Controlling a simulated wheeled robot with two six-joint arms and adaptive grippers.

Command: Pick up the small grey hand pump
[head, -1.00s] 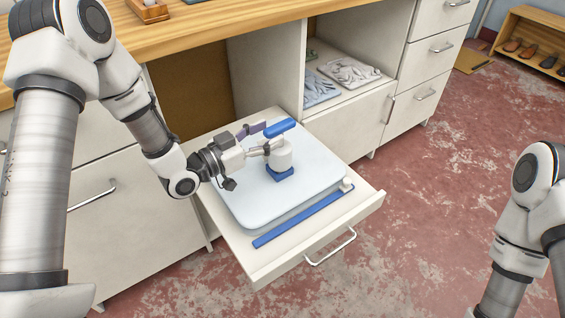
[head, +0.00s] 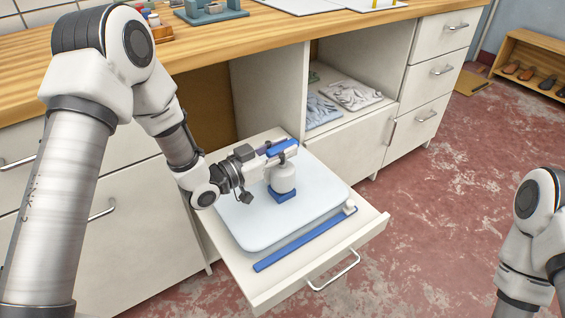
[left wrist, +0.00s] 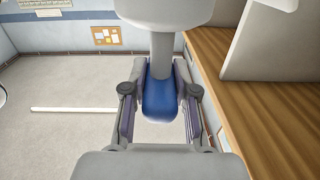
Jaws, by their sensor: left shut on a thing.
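The small grey hand pump (head: 284,180) has a pale grey body, a blue foot and a blue handle on top. It is upright over the white rounded pad in the open drawer; its foot appears to be on the pad. My left gripper (head: 279,149) is at the top of the pump, shut on its blue handle. In the left wrist view, the pump's blue handle (left wrist: 160,98) lies between my two fingers, with the grey neck and body beyond it. My right gripper is out of view.
The white pad (head: 245,228) fills most of the pulled-out drawer (head: 330,257). A blue strip (head: 300,245) lies along the drawer's front. The wooden worktop (head: 290,35) is above and behind. Red floor (head: 445,200) is clear to the right.

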